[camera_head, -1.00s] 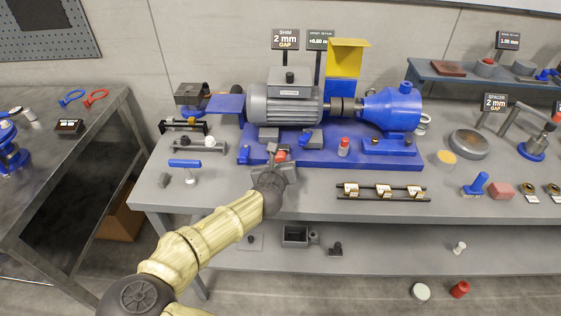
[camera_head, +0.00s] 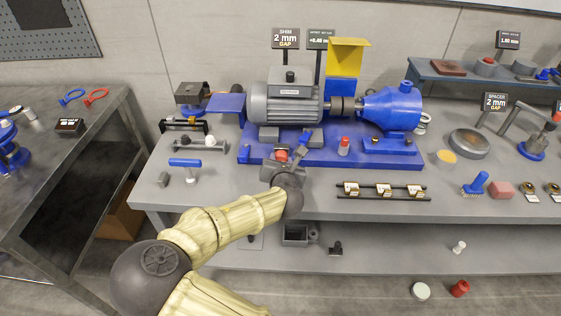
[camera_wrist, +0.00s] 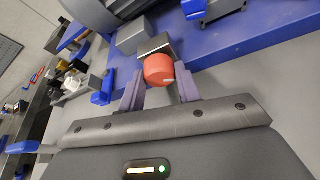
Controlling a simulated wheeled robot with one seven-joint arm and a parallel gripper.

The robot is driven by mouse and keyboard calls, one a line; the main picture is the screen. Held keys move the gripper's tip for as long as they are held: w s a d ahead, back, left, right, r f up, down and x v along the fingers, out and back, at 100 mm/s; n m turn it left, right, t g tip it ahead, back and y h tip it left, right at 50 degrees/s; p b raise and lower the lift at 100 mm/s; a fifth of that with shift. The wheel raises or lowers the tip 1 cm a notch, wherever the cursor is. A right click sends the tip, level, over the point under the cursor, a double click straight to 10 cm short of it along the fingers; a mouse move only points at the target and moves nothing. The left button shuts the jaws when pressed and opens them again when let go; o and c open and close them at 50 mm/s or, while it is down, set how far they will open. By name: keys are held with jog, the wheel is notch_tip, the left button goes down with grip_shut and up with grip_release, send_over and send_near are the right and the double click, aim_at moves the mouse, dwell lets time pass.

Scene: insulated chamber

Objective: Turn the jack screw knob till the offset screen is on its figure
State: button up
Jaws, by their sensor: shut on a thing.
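The red jack screw knob (camera_wrist: 158,70) sits at the front of the blue motor base, with a pale mark on its face. My gripper (camera_wrist: 160,88) is shut on it, one finger on each side, in the wrist view. In the head view the knob (camera_head: 281,155) shows just past my gripper (camera_head: 284,163). The small offset screen (camera_head: 319,39) stands above the grey motor (camera_head: 287,100). Its figure is blurred and looks like about +0.45; its target is not legible.
The blue baseplate (camera_head: 250,157) carries the motor, coupling and blue pump (camera_head: 393,107). A red-topped post (camera_head: 344,145) stands right of my gripper. A blue-handled tool (camera_head: 186,163) lies left, and a rack with brass pieces (camera_head: 383,190) lies right on the grey bench.

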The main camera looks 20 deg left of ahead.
jog(key=m+y+b, duration=0.1)
jog(key=m+y, duration=0.1)
jog(key=m, duration=0.1)
jog(key=shift+d+f+b, duration=0.1)
jog(key=shift+f+b, duration=0.05)
jog(key=shift+b, duration=0.15)
jog(key=shift+m+y+b, duration=0.8)
jog(key=shift+m, duration=0.5)
jog(key=o, duration=1)
jog(key=shift+c, duration=0.2)
jog(key=shift+d, duration=0.15)
